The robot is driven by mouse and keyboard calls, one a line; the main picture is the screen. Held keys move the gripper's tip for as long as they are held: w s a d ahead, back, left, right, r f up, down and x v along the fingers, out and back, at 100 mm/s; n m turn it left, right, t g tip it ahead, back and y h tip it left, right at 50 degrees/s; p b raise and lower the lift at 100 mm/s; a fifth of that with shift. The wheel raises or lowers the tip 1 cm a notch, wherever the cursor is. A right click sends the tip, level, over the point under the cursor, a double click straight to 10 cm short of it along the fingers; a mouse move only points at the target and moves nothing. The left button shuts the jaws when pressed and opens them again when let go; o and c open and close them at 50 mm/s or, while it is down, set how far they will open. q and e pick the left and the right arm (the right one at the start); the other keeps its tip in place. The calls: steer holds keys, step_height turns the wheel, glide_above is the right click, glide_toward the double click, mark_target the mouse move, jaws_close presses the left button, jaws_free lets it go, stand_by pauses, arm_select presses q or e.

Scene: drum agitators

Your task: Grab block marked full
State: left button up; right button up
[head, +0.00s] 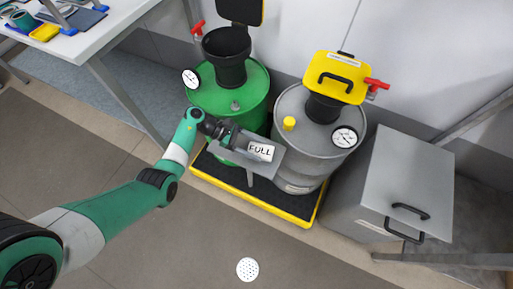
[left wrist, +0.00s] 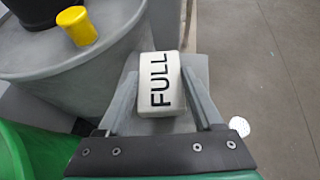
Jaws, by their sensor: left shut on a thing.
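The white block marked FULL (head: 261,151) sits over a small grey plate (head: 275,167) in front of the grey drum. In the left wrist view the block (left wrist: 160,85) lies between the two grey fingers of my left gripper (left wrist: 164,105), its black letters facing the camera. My left gripper (head: 243,147) is shut on the block, reaching in from the left in the head view. I cannot tell whether the block touches the plate. My right gripper is not in view.
A green drum (head: 250,100) and a grey drum (head: 290,135) with funnels and gauges stand on a yellow-edged pallet (head: 294,216). A grey cabinet (head: 385,170) stands to the right. A white table (head: 95,40) is at upper left. The floor in front is clear, apart from a round drain.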

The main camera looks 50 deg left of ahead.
mark_target(256, 153)
arm_select(q)
steer(key=r+p, duration=0.2)
steer(key=r, duration=0.1)
steer(key=d+r+p, duration=0.1)
steer(key=shift+s+d+r+p, duration=0.1)
steer(key=shift+s+r+p, duration=0.2)
steer(key=shift+s+r, duration=0.1)
steer(key=s+d+r+p, duration=0.7)
steer(key=d, duration=0.3)
steer(key=shift+d+p, duration=0.2)
steer(key=shift+p, duration=0.15)
